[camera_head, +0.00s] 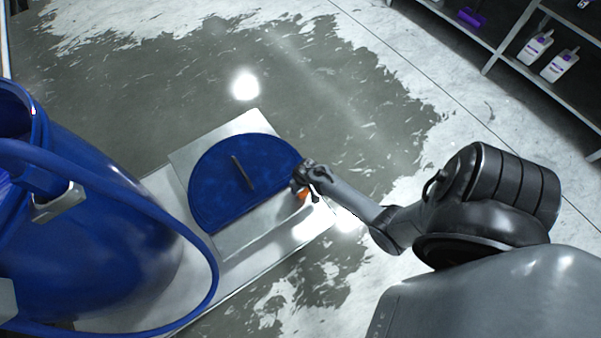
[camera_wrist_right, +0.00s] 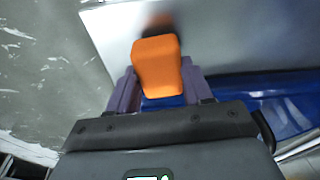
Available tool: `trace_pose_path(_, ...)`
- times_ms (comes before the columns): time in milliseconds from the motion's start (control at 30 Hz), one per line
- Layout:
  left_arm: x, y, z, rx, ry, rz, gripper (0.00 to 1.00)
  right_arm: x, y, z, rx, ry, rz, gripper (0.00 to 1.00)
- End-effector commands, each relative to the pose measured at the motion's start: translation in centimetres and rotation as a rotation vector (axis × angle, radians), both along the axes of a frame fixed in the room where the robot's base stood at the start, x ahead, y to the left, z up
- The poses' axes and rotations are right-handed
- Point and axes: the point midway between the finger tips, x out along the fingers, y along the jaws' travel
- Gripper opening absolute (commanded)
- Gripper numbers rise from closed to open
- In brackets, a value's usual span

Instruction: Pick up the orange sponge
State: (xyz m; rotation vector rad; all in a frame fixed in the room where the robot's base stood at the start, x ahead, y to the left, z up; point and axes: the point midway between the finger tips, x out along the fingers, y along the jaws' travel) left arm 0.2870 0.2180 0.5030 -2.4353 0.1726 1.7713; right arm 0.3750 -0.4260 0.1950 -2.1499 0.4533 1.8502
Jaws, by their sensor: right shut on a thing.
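The orange sponge (camera_wrist_right: 158,68) shows large in the right wrist view, between the fingers of my right gripper (camera_wrist_right: 160,90). My right gripper is shut on it. In the head view only a small orange part of the sponge (camera_head: 303,194) shows beneath my right gripper (camera_head: 300,185), which hides the rest. The gripper is over the right edge of the metal platform, beside the blue round lid. I cannot tell whether the sponge touches the metal. My left gripper is not in view.
A large blue vessel (camera_head: 95,240) stands at the left. A shelf (camera_head: 497,60) with white bottles (camera_head: 535,47) is at the upper right. The stained floor behind the platform is clear.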

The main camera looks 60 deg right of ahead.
Motion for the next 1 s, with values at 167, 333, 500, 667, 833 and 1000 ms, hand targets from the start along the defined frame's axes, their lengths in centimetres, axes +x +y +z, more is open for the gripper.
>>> trace_pose_path(167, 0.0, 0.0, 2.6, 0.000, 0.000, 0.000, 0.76, 0.0, 0.0, 2.7, 0.000, -0.001, 0.000, 0.21)
trace_pose_path(333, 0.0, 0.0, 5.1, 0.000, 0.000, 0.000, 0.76, -2.3, -0.4, 4.7, 0.001, 0.004, -0.001, 0.21)
trace_pose_path(500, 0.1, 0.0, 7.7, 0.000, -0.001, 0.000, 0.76, -5.5, -1.2, 6.7, 0.000, 0.003, -0.001, 0.21)
trace_pose_path(667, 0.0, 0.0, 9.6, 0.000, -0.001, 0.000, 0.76, -8.2, -1.8, 8.2, 0.000, 0.001, -0.001, 0.21)
trace_pose_path(833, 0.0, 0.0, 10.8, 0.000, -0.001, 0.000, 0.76, -10.2, -2.2, 9.2, 0.000, 0.001, 0.000, 0.21)
trace_pose_path(1000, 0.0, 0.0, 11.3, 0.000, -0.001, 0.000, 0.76, -11.1, -2.4, 9.6, 0.001, 0.000, 0.000, 0.21)
